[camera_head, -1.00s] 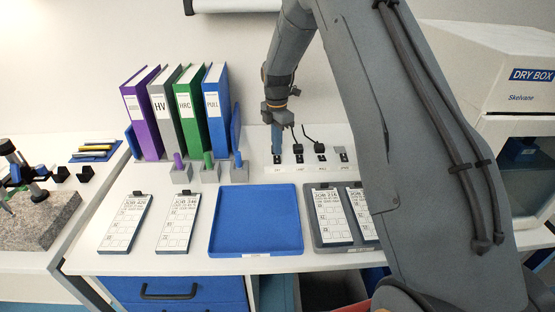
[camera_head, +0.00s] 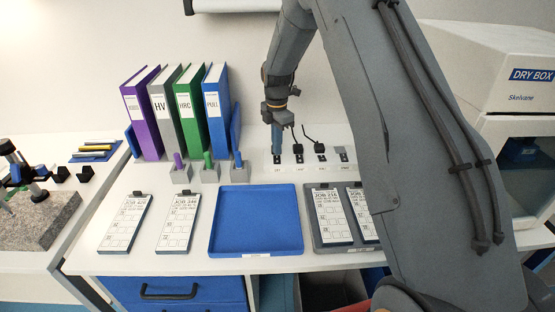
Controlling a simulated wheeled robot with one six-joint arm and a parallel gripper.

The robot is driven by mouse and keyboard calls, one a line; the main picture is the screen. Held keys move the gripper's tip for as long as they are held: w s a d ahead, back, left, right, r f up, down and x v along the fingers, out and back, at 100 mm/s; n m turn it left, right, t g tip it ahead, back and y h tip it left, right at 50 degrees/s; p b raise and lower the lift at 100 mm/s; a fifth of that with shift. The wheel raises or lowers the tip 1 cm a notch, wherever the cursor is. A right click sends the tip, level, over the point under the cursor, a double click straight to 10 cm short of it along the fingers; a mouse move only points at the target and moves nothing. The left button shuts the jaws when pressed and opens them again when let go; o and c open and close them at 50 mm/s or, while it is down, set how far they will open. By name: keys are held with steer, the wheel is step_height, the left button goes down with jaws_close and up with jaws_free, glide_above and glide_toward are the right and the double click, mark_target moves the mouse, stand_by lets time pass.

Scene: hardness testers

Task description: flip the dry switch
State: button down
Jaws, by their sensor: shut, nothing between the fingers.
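A white switch strip (camera_head: 310,168) lies at the back of the table with several small black switches in a row, each with a small label in front. The label print is too small to read surely, so I cannot tell which switch is the dry one. My gripper (camera_head: 277,150) points down over the left end of the strip, shut and empty. Its tip is at or just above the leftmost switch (camera_head: 277,160); I cannot tell whether they touch. The right end of the strip runs behind my arm.
A blue tray (camera_head: 256,249) lies in front of the strip, beside a grey tray (camera_head: 318,246) with clipboards. Coloured binders (camera_head: 188,110) and small stamp-like holders (camera_head: 239,172) stand to the left. A white dry box (camera_head: 520,85) stands at the right, partly behind my arm.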

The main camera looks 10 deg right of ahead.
steer(key=shift+f+b, duration=0.3)
steer(key=shift+f, duration=0.5)
stand_by(0.6)
steer(key=shift+r, duration=0.1)
step_height(320, 180, up, 7)
steer(key=p, duration=0.3)
stand_by(0.5)
steer(key=s+r+m, duration=0.2)
steer(key=s+m, duration=0.9)
steer(key=s, duration=0.6)
steer(key=s+r+m+t, duration=0.1)
steer(key=s+r+m, duration=0.1)
steer(key=s+m, duration=0.8)
steer(key=s, duration=0.7)
steer(key=shift+r+m+b, duration=0.2)
steer(key=shift+m+b, duration=0.15)
steer(key=shift+m, duration=0.05)
